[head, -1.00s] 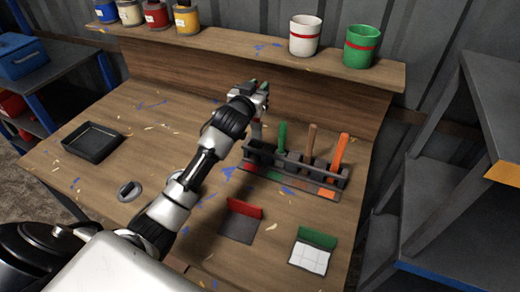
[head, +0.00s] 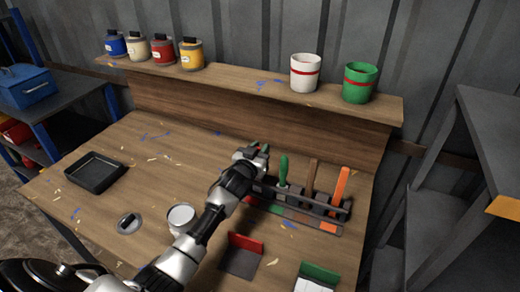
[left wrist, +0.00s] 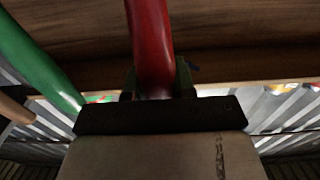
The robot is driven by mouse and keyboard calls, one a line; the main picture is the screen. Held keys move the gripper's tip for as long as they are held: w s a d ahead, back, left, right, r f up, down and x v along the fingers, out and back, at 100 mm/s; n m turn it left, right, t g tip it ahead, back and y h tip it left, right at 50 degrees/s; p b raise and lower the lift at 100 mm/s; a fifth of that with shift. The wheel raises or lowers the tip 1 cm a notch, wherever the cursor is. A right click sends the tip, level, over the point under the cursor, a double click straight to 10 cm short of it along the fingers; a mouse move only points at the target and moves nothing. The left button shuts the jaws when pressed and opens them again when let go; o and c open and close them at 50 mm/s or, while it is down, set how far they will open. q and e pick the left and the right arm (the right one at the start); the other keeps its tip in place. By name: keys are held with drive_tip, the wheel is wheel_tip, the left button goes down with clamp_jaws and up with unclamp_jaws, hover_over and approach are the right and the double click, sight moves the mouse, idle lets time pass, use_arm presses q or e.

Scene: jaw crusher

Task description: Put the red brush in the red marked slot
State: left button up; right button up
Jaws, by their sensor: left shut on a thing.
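My left gripper (head: 257,153) is at the left end of the dark brush rack (head: 322,205). It is shut on the red brush (left wrist: 151,45), whose red handle sits between the fingers in the left wrist view. Below the handle there, a dark band and a pale, wide brush head show. The rack has a strip of colour marks; its red-marked left end is mostly hidden by my arm. I cannot tell whether the brush head is inside the slot or above it. My right gripper is not in view.
A green brush (head: 283,170), a brown handle (head: 311,177) and an orange handle (head: 341,186) stand in the rack. A white round container (head: 181,217) is beside my forearm. A black tray (head: 95,173) lies left. A shelf with jars and cups is behind.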

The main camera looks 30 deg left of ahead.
use_arm(q)
drive_tip(key=shift+f, duration=0.15)
drive_tip(key=o, duration=0.9)
drive_tip(key=s, duration=0.8)
drive_tip(key=s+b, duration=0.1)
drive_tip(key=s, duration=0.3)
drive_tip(key=shift+d+r, duration=0.2)
drive_tip(key=shift+d, duration=0.1)
